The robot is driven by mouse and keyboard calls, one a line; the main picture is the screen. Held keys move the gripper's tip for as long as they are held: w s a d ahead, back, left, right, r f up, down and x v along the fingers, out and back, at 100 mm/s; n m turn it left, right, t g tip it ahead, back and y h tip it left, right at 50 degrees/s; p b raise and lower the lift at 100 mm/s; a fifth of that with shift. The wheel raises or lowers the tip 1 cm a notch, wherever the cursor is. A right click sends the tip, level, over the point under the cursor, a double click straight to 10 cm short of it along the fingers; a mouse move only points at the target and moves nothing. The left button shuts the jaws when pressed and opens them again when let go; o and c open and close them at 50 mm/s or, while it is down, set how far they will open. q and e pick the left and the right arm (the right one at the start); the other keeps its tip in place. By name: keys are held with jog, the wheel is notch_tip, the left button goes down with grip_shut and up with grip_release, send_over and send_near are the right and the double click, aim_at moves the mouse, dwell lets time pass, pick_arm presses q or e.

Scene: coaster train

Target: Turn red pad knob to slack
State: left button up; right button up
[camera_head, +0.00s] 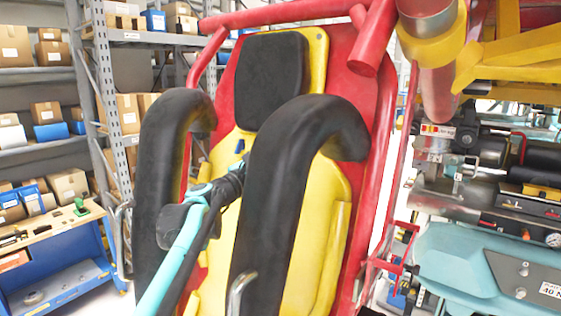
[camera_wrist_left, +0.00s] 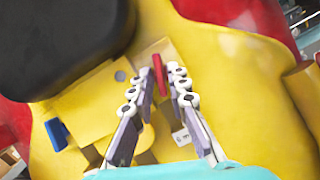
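A narrow red knob (camera_wrist_left: 160,76) shows in the left wrist view, in a recess of the yellow seat shell near the black headrest pad (camera_wrist_left: 70,40). My left gripper (camera_wrist_left: 159,72) reaches toward it with one finger on each side. The fingers stand apart with the knob between their tips; I cannot tell whether they touch it. In the head view, my left arm reaches between the seat's two black restraints, and the left gripper's fingers and the knob are hidden behind the right-hand restraint (camera_head: 290,190). My right gripper is in neither view.
A blue part (camera_wrist_left: 56,133) sits on the yellow shell left of the gripper. The left-hand restraint (camera_head: 165,165) and red frame tubes (camera_head: 290,12) crowd the seat. Shelves with boxes (camera_head: 45,110) stand at left, and teal machinery (camera_head: 470,265) at right.

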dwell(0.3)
pick_arm(q)
jog(key=v, duration=1.2)
